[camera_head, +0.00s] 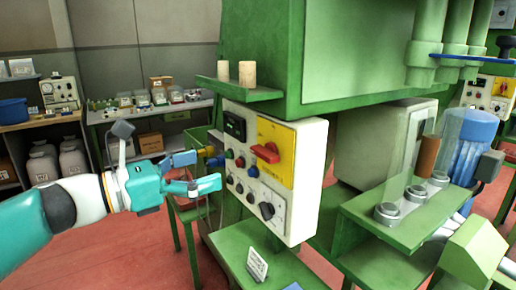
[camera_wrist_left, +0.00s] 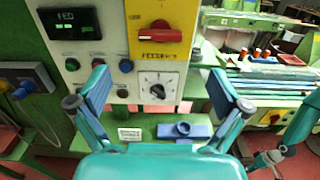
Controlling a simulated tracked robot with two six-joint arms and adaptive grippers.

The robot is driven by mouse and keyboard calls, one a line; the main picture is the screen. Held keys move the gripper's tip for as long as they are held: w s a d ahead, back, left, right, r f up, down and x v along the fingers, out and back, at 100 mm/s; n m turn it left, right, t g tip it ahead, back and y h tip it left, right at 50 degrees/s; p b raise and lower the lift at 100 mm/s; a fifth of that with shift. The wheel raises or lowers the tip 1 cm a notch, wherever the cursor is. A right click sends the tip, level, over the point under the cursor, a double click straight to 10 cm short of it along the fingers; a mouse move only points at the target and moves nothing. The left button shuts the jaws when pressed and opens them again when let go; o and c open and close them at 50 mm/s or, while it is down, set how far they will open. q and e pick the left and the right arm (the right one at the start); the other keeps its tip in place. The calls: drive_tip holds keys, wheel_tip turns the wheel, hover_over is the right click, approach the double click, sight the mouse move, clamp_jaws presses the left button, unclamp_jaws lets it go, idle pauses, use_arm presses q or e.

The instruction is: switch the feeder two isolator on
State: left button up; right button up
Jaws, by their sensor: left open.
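The red isolator handle (camera_head: 266,153) is on a yellow plate (camera_head: 275,135) on the white control panel. It also shows in the left wrist view (camera_wrist_left: 160,31), lying roughly crosswise, with a label below it that is too blurred to read surely. My left gripper (camera_head: 205,172) is open and empty, in front of the panel's left side and apart from the handle. In the left wrist view its fingers (camera_wrist_left: 160,92) stand wide apart, below the handle. Teal parts at the right edge of that view may belong to my right arm; its jaw state does not show.
The panel also has a dark display (camera_head: 235,126), coloured buttons (camera_head: 240,163) and a dial (camera_wrist_left: 157,90). Two corks (camera_head: 247,74) stand on the green shelf above. A small sign (camera_head: 257,263) stands on the green ledge below. Green stands (camera_head: 410,225) with cups are at right.

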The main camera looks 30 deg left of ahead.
sight(259, 154)
use_arm(q)
drive_tip(key=p+x, duration=0.2)
drive_tip(key=x, duration=1.1)
drive_tip(key=shift+s+a, duration=0.1)
drive_tip(key=shift+c, duration=0.2)
